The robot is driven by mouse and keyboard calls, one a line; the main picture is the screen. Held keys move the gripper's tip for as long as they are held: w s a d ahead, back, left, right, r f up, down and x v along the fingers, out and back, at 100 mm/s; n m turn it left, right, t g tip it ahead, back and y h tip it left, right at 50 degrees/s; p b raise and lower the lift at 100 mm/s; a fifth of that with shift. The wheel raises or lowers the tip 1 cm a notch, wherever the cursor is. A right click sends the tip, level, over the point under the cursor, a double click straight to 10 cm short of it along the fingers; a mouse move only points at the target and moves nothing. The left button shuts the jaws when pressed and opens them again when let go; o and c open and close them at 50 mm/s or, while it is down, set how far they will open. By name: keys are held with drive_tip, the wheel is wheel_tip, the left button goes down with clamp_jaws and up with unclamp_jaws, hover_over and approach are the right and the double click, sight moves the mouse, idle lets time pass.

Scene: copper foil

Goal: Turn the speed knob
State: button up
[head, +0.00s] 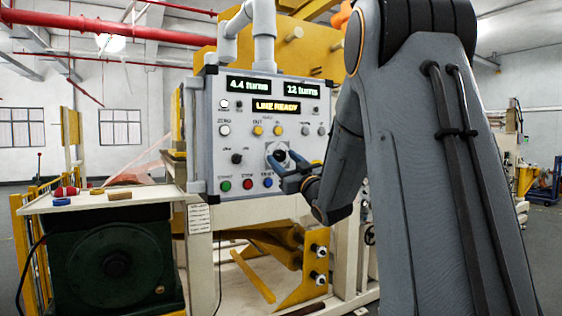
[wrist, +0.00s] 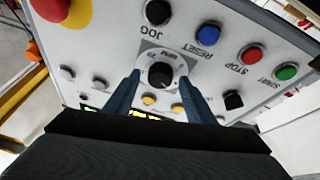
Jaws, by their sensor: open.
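The speed knob is black, on a light round dial plate, and shows in the wrist view (wrist: 161,75) and partly in the head view (head: 280,155). It sits on the light grey control panel (head: 219,160). My gripper (head: 279,171) is in front of the panel at the knob. In the wrist view my gripper (wrist: 160,80) is open, with one blue finger on each side of the knob. Gaps show between the fingers and the knob. I cannot tell how deep the fingertips reach around it.
A green button (head: 226,185), a red button (head: 247,184) and a blue button (head: 268,182) sit below the knob. A black jog button (wrist: 158,12) is near it. A large red button on yellow (wrist: 75,12) is close by. Displays read "4.4 turns", "12 turns" and "LINE READY".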

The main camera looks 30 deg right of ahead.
drive_tip(key=b+v, duration=0.3)
drive_tip(key=v, duration=0.4)
drive_tip(key=shift+s, duration=0.35)
drive_tip(key=shift+f, duration=0.15)
drive_tip(key=s+a+f+m+g+h, duration=0.1)
drive_tip(key=a+f+g, duration=0.25)
drive_tip(key=f, duration=0.45)
drive_tip(key=s+a+f+m+g+h, duration=0.1)
drive_tip(key=a+f+g, duration=0.25)
drive_tip(key=f, duration=0.55)
drive_tip(key=s+a+f+m+g, duration=0.15)
drive_tip(key=f+g, duration=0.25)
drive_tip(key=f, duration=0.4)
drive_tip(key=s+a+f+g, duration=0.5)
drive_tip(key=s+a+f, duration=0.1)
drive_tip(key=s, duration=0.5)
drive_tip(key=s+a+f+g+y, duration=0.1)
drive_tip(key=s+a+f+g, duration=0.4)
drive_tip(key=s+a+f, duration=0.2)
drive_tip(key=s+f+b, duration=0.1)
drive_tip(key=s+f, duration=0.1)
drive_tip(key=s, duration=0.2)
drive_tip(key=shift+n, duration=0.35)
drive_tip(key=shift+f, duration=0.1)
